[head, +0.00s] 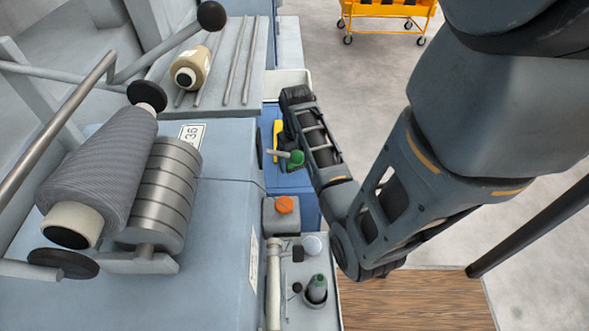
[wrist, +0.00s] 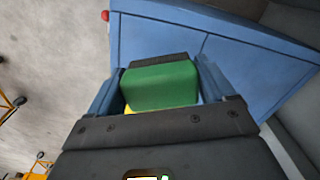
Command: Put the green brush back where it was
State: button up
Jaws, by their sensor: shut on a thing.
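In the wrist view, my gripper (wrist: 158,88) is shut on a green block-shaped thing, which I take to be the green brush (wrist: 160,84). A little yellow shows below the green. The rest of the brush is hidden by the gripper. In the head view, my arm reaches beyond the machine's right side, beside a blue cabinet (head: 292,181).
A small tray (head: 296,318) holds a cup with a green-topped thing (head: 317,286). An orange knob (head: 285,204) and a large grey yarn cone (head: 100,178) are nearby. An orange cart (head: 388,9) stands behind on open floor.

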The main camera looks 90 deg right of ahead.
aim_at(295, 171)
jog(key=shift+w+a+f, duration=0.2)
jog(key=shift+f, duration=1.95)
jog(key=shift+f, duration=0.15)
jog(key=o, duration=0.9)
jog(key=shift+c, duration=0.2)
notch_tip(295, 171, up, 12)
jog(key=shift+r+p, duration=0.15)
jog(key=shift+p, duration=0.25)
